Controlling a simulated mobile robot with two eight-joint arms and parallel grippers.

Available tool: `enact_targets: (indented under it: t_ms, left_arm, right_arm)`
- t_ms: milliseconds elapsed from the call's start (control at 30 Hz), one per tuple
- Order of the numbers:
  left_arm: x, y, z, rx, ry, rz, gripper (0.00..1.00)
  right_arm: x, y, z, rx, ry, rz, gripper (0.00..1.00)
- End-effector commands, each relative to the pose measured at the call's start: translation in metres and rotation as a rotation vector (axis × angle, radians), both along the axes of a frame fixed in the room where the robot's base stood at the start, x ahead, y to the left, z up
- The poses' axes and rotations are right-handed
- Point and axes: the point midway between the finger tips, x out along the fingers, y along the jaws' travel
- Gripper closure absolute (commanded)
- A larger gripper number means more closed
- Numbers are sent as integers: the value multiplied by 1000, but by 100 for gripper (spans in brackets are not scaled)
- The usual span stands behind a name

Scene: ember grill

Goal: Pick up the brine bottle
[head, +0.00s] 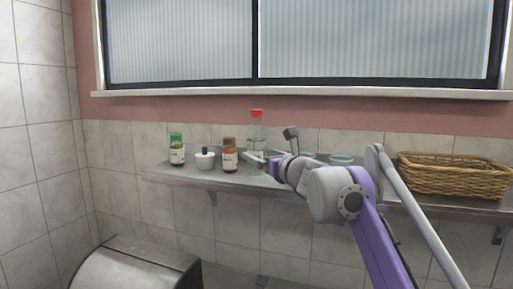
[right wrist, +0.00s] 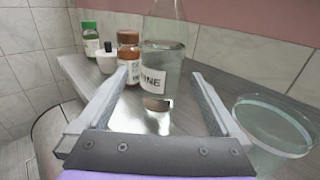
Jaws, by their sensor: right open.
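The brine bottle is a clear bottle with a red cap, standing upright on the metal shelf in the head view (head: 257,131). In the right wrist view the brine bottle (right wrist: 163,62) shows its label, partly readable, and its top is cut off. My right gripper (head: 260,160) is open at the bottle's lower front in the head view. In the right wrist view the open fingers of my right gripper (right wrist: 160,76) point at the bottle, one to each side of it. They hold nothing; I cannot tell whether the tips reach past its front. My left gripper is not in view.
Left of the bottle stand a brown jar (head: 229,155), a small white pot (head: 204,160) and a green-capped jar (head: 177,150). A glass bowl (right wrist: 272,124) is close to the right finger. A wicker basket (head: 455,176) sits at the shelf's (head: 160,177) right.

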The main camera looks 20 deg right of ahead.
Motion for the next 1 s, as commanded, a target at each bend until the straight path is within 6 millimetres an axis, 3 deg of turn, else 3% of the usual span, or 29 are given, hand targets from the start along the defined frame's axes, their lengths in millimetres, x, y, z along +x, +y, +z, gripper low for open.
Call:
enact_targets:
  t_ms: [433,767,833,1000]
  left_arm:
    - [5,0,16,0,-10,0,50]
    - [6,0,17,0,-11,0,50]
    - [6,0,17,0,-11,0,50]
    - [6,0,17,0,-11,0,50]
  right_arm:
    - [46,6,1,-1,-1,1,0]
    - [53,7,-1,-2,0,0,0]
    - [53,7,-1,-2,0,0,7]
    - [53,7,-1,-2,0,0,38]
